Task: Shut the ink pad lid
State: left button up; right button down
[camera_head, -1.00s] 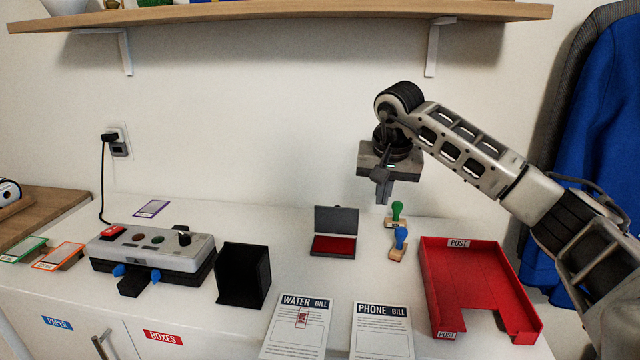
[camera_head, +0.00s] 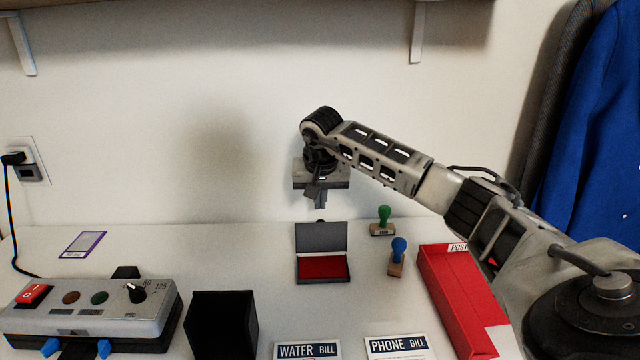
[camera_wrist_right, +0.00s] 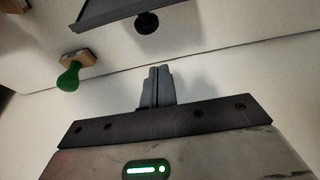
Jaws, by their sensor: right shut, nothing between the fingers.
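The ink pad (camera_head: 323,267) lies on the white table with its grey lid (camera_head: 321,237) standing up at the back and the red pad facing up. My right gripper (camera_head: 320,204) is shut and empty, above and behind the raised lid, apart from it. In the right wrist view my right gripper (camera_wrist_right: 157,72) has its fingers together, and the lid (camera_wrist_right: 105,12) shows at the top with a dark round knob (camera_wrist_right: 147,22) at its edge. My left gripper is not in view.
A green stamp (camera_head: 383,222) and a blue stamp (camera_head: 398,257) stand right of the pad. A red tray (camera_head: 455,300) is farther right, a black box (camera_head: 222,325) and a grey device (camera_head: 95,310) left. Bills lie in front. The wall is close behind.

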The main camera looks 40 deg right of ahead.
aim_at(321, 235)
jog(key=shift+s+a+f+p, duration=0.2)
jog(key=shift+s+a+p, duration=0.1)
jog(key=shift+s+a, duration=1.05)
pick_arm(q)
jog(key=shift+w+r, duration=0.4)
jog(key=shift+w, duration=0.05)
pick_arm(e)
jog(key=shift+s+d, duration=0.1)
